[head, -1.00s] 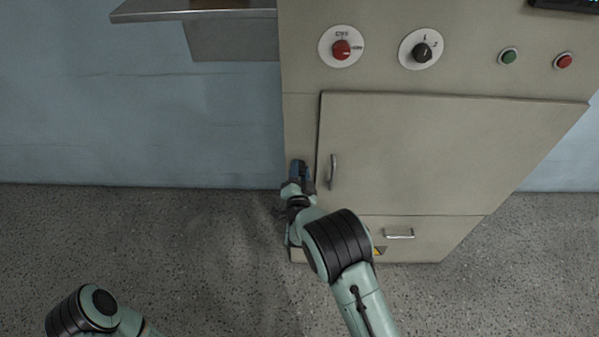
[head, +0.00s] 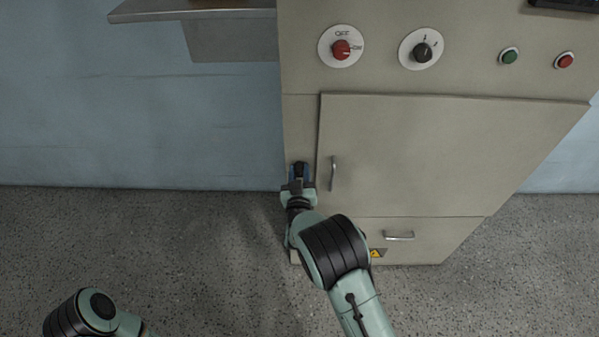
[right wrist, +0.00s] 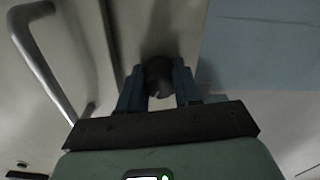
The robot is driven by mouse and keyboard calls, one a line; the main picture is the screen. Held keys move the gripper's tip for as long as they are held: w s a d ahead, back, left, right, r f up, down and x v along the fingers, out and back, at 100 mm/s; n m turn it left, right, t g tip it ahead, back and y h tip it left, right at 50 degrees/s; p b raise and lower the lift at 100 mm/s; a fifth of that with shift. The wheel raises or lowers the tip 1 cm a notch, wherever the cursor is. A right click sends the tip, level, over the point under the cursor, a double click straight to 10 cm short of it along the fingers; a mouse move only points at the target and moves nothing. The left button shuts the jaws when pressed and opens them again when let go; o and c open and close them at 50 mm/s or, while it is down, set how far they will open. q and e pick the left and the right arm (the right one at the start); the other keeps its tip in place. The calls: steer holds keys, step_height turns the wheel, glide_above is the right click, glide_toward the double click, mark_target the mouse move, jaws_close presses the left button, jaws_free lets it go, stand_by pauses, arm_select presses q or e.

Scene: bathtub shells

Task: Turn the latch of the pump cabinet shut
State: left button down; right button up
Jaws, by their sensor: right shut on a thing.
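The pump cabinet (head: 298,125) is beige and stands against the wall, with a large door (head: 430,155) that looks closed or nearly closed. The latch (right wrist: 158,76) is a dark rounded knob on the cabinet's frame, left of the door handle (head: 333,173). My right gripper (head: 299,172) is at the latch; in the right wrist view its two blue fingers (right wrist: 159,90) are shut on either side of it. The fingers and hand hide most of the latch in the head view. My left gripper is out of view; only part of that arm shows at the lower left.
The metal door handle (right wrist: 40,62) stands out close beside my right gripper. Above the door are a red knob (head: 341,50), a black knob (head: 422,52), a green button (head: 509,56) and a red button (head: 564,61). A metal shelf (head: 190,12) juts out at upper left.

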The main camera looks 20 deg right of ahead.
steer(key=n+p, duration=0.1)
steer(key=n, duration=0.4)
steer(key=shift+n, duration=0.3)
stand_by(0.4)
steer(key=o, duration=1)
steer(key=shift+o, duration=0.2)
steer(key=v, duration=1.3)
steer(key=shift+s, duration=0.2)
